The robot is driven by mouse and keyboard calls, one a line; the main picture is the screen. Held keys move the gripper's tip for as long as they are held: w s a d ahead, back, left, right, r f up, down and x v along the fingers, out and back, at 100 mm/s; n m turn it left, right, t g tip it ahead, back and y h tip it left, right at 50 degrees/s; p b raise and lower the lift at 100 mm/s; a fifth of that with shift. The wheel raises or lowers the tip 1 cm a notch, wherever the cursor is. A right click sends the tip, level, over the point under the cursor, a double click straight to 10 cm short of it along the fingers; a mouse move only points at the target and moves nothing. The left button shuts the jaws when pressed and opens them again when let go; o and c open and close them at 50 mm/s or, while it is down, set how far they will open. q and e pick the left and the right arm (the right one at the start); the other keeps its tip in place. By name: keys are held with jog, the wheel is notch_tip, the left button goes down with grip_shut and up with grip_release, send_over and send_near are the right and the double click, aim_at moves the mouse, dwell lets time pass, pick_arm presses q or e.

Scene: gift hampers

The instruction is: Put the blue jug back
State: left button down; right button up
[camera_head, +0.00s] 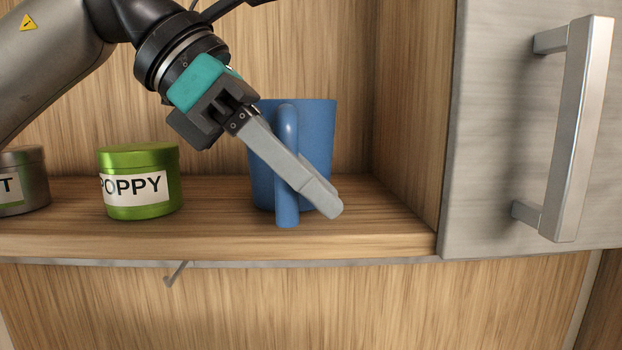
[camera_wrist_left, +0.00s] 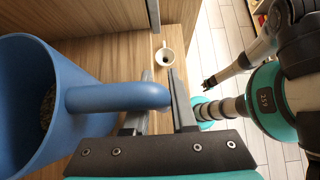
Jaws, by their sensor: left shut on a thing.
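The blue jug (camera_head: 323,135) is upright in the cabinet compartment, near its right wall, with its handle facing out. I cannot tell whether its base touches the shelf (camera_head: 220,222). My left gripper (camera_head: 330,207) reaches in from the upper left, with its fingers slanting across the jug's handle; the far finger is hidden. In the left wrist view, the jug (camera_wrist_left: 30,125) is at the left and its handle lies between the fingers of my left gripper (camera_wrist_left: 160,75). Something grainy shows inside the jug. My right gripper (camera_wrist_left: 209,82) is small and dark there.
A green tin labelled POPPY (camera_head: 138,182) and a grey tin (camera_head: 24,182) stand left of the jug. A grey door with a bar handle (camera_head: 580,130) is at the right. In the left wrist view, a white mug (camera_wrist_left: 164,57) sits beyond the fingers.

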pick_arm(q)
jog(key=c, duration=1.2)
grip_release()
jog(key=shift+f, duration=0.15)
jog(key=o, duration=0.5)
jog(key=shift+c, duration=0.2)
jog(key=shift+a, duration=0.1)
jog(key=v, duration=1.5)
jog(key=shift+s+a+f+b, duration=0.15)
jog(key=shift+a+b, duration=0.1)
jog(key=shift+b, duration=0.1)
